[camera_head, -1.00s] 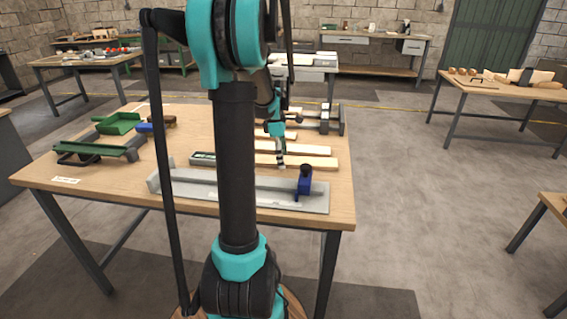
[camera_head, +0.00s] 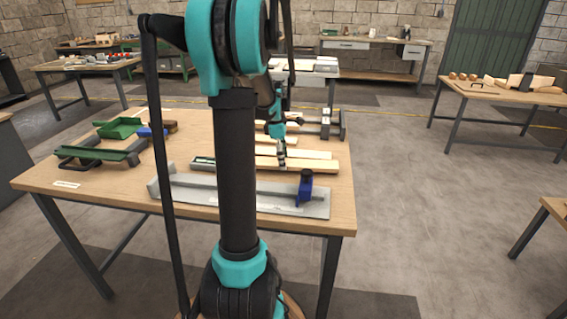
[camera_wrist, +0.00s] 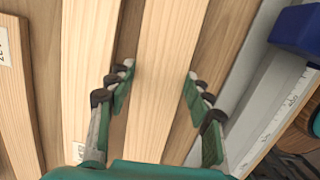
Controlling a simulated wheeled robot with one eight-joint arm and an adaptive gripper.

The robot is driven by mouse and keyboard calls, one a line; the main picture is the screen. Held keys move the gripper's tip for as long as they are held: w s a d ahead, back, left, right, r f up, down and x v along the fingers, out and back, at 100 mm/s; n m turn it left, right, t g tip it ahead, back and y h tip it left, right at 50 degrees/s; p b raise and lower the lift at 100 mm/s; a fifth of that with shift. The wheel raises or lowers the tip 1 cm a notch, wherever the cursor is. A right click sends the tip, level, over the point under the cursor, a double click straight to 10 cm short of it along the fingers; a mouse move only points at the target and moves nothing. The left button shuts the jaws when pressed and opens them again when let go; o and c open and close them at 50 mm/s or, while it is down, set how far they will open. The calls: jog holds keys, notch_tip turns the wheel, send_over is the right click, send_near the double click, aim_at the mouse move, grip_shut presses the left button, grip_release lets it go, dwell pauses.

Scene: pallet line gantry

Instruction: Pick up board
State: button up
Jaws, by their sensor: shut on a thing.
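Several pale wooden boards lie side by side on the workbench. My gripper (camera_head: 281,162) is low over the nearest of them. In the wrist view my gripper (camera_wrist: 158,82) has one finger on each side of a light board (camera_wrist: 170,45) and is shut on it. This board (camera_head: 312,166) also shows in the head view, at the near side of the group. Another board (camera_wrist: 90,50) lies to its left in the wrist view. I cannot tell whether the held board is clear of the bench.
A long grey fixture (camera_head: 270,197) with a blue stop (camera_head: 305,188) lies along the bench's (camera_head: 90,193) near edge, close to the held board. A green tray (camera_head: 118,128) and a green-and-grey rack (camera_head: 95,154) stand at the left. A grey clamp frame (camera_head: 326,124) stands behind the boards.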

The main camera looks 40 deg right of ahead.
notch_tip(320, 180, up, 19)
jog(key=shift+f, duration=0.1)
